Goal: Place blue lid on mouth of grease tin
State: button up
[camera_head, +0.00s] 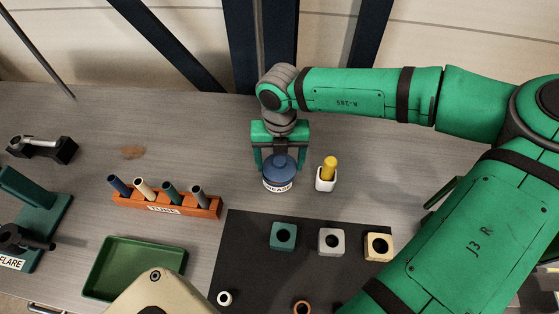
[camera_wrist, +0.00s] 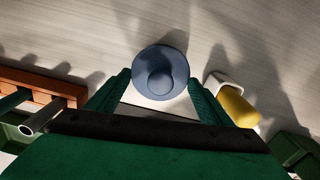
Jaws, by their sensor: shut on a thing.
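The blue lid (camera_head: 280,166), round with a raised knob, is directly above the grease tin (camera_head: 277,185), whose white label shows below it. I cannot tell whether the lid rests fully on the tin's mouth or is held just over it. My gripper (camera_head: 280,167) points down and is shut on the lid, with a green finger on each side. In the wrist view the lid (camera_wrist: 160,72) sits level between the fingertips (camera_wrist: 159,85) and hides the tin's mouth.
A white cup with a yellow piece (camera_head: 328,172) stands close to the right of the tin. An orange rack (camera_head: 166,206) of several tubes is to the left, with a green tray (camera_head: 136,266) in front. Coloured blocks (camera_head: 331,241) stand on a dark mat (camera_head: 240,250).

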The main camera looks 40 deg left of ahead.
aim_at(278, 163)
jog(key=shift+s+f, duration=0.25)
jog(key=shift+s, duration=0.05)
jog(key=shift+f, duration=0.15)
jog(key=o, duration=1)
jog(key=shift+o, duration=0.2)
notch_tip(278, 163, up, 12)
